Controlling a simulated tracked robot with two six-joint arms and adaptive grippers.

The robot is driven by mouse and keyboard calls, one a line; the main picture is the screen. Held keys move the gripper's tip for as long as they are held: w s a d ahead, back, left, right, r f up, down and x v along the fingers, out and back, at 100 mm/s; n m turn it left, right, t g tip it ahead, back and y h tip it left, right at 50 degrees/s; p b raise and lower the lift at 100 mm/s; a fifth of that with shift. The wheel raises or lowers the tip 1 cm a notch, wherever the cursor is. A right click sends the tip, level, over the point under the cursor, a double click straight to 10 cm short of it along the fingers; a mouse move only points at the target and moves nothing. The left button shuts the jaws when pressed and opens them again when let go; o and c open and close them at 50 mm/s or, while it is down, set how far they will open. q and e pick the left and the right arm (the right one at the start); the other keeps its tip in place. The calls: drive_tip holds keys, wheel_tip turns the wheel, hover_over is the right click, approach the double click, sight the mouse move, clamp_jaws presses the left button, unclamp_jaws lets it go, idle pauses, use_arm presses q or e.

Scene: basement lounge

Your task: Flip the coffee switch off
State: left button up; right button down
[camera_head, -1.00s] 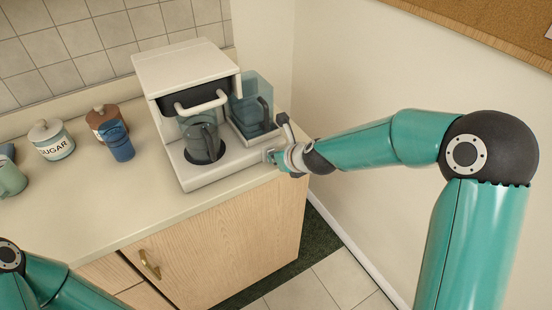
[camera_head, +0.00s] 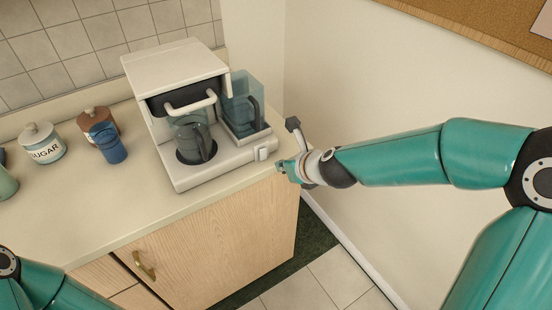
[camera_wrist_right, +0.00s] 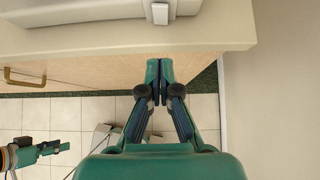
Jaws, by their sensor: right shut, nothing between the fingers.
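The coffee machine (camera_head: 200,172) is white and stands on the counter. Its switch (camera_head: 261,153) is a small white rocker on the front right corner of the base. The switch also shows at the top of the right wrist view (camera_wrist_right: 160,13). My right gripper (camera_head: 281,168) is just right of the switch and slightly lower, apart from it, by the counter edge. In the right wrist view its fingertips (camera_wrist_right: 160,66) are together and empty, with a strip of counter between them and the switch. My left arm enters at the lower left of the head view, its gripper outside that picture.
A glass carafe (camera_head: 190,137) sits in the machine, with a bluish water tank (camera_head: 241,98) beside it. A blue cup (camera_head: 109,146), a brown jar (camera_head: 95,119) and a sugar jar (camera_head: 43,144) stand to the left. The wall is close on the right.

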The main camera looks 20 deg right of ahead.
drive_tip(key=v, duration=0.1)
drive_tip(key=p+v, duration=0.1)
drive_tip(key=v, duration=0.1)
drive_tip(key=a+v, duration=0.1)
drive_tip(key=v, duration=0.1)
drive_tip(key=shift+s, duration=0.15)
drive_tip(key=s+a+f+n+g, duration=0.1)
drive_tip(key=s+f+n+g, duration=0.2)
drive_tip(key=f, duration=0.8)
drive_tip(key=s+f+n+g, duration=0.1)
drive_tip(key=s+f+g, duration=0.3)
drive_tip(key=f, duration=0.6)
drive_tip(key=s+a+f+n+g+y, duration=0.1)
drive_tip(key=s+a+f+n, duration=0.2)
drive_tip(key=n, duration=1)
drive_tip(key=s+a+f+n, duration=0.2)
drive_tip(key=s+f+n, duration=0.5)
drive_tip(key=n, duration=0.7)
drive_tip(key=s, duration=0.2)
drive_tip(key=shift+s+a+f+g+y, duration=0.2)
drive_tip(key=shift+s+a+g+y, duration=0.2)
